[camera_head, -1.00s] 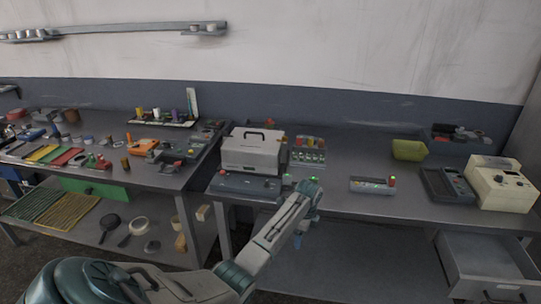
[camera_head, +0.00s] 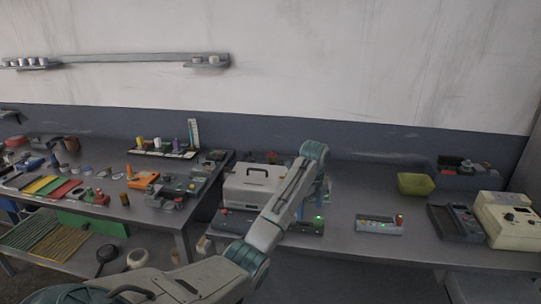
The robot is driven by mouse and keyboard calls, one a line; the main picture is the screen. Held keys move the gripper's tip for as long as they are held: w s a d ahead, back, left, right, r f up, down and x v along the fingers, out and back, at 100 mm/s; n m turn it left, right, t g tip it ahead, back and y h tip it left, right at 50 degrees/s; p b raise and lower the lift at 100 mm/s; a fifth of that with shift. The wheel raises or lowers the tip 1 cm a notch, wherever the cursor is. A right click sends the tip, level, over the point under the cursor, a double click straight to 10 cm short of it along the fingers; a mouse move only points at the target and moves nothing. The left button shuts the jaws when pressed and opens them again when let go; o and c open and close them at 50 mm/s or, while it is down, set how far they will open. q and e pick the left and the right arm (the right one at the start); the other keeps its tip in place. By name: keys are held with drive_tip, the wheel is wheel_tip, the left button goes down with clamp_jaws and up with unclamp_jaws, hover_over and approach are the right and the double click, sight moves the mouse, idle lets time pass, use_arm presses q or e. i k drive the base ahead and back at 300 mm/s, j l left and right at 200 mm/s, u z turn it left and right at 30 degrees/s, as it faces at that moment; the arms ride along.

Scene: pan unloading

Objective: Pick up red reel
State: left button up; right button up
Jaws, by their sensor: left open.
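I cannot make out a red reel with certainty. A small red piece (camera_head: 399,218) stands at the right end of a low grey holder (camera_head: 378,228) on the right table. My left arm reaches over the right table. My left gripper (camera_head: 321,196) is open, beside the grey case, and partly hidden behind its own wrist. The rack of small coloured items behind it is mostly covered by my arm. My right gripper is not in view.
A grey case (camera_head: 250,187) stands left of my gripper. A green bin (camera_head: 415,184), a dark tray (camera_head: 455,222) and a cream device (camera_head: 508,218) stand to the right. The left table holds a tray of coloured reels (camera_head: 160,151) and many small items.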

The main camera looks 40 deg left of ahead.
sight(272, 157)
drive_tip(key=i+j, duration=0.2)
drive_tip(key=j, duration=0.15)
drive_tip(key=i+j, duration=0.15)
drive_tip(key=j, duration=0.25)
drive_tip(key=i+j, duration=0.2)
drive_tip(key=j, duration=0.15)
drive_tip(key=i+j, duration=0.15)
drive_tip(key=j, duration=0.2)
drive_tip(key=i+j, duration=0.2)
drive_tip(key=j, duration=0.2)
drive_tip(key=i+j, duration=0.15)
drive_tip(key=j, duration=0.2)
